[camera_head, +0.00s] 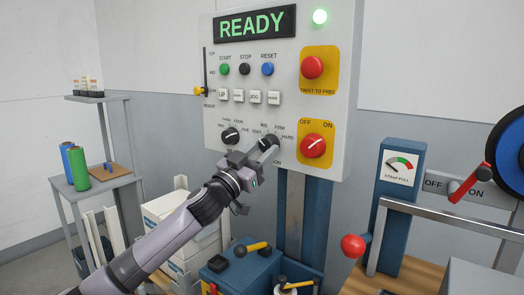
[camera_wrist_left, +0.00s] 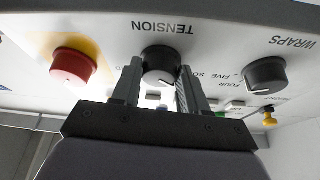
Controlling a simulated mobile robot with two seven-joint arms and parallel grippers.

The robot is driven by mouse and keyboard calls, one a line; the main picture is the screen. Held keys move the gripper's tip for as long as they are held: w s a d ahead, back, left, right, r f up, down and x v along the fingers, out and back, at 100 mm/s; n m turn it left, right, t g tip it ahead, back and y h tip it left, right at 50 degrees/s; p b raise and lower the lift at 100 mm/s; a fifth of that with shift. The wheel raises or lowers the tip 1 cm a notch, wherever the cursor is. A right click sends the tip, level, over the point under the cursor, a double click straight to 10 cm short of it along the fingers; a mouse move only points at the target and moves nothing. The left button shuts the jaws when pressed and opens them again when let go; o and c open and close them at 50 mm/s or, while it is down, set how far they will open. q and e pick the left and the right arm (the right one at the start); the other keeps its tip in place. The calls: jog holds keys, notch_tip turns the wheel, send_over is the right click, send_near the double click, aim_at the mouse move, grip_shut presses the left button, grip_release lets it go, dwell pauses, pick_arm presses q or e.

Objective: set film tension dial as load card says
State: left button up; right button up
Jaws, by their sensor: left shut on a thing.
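The film tension dial is a dark round knob with a white mark; in the left wrist view the tension dial (camera_wrist_left: 160,62) sits under the upside-down word TENSION. My left gripper (camera_head: 264,147) is at the panel's lower middle, its fingers on both sides of this dial and shut on it. The wrist view shows the two fingers (camera_wrist_left: 158,82) flanking the knob. In the head view, SOFT, MID, FIRM and HARD surround the dial, but the gripper hides most of it and its pointer. I cannot make out a load card. My right gripper is not in view.
The wraps dial (camera_head: 230,136) is left of the gripper, and the red OFF/ON switch (camera_head: 314,146) is close on the right. A red stop button (camera_head: 312,67) and a READY display (camera_head: 251,24) are above. Below are a blue machine base and a yellow-handled tool (camera_head: 252,247).

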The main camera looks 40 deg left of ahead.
pick_arm(q)
jog(key=m+h, duration=0.1)
jog(key=m, duration=0.1)
jog(key=m+h+p, duration=0.1)
jog(key=m, duration=0.1)
jog(key=m+h+p, duration=0.1)
jog(key=m, duration=0.1)
jog(key=shift+a+r+m+g, duration=0.15)
jog(key=shift+a+m+g, duration=0.15)
jog(key=shift+g, duration=0.1)
jog(key=shift+m+h+p, duration=0.5)
jog(key=shift+m+h, duration=0.1)
jog(key=shift+m, duration=0.5)
jog(key=o, duration=1.1)
jog(key=shift+c, duration=0.2)
jog(key=shift+s, duration=0.1)
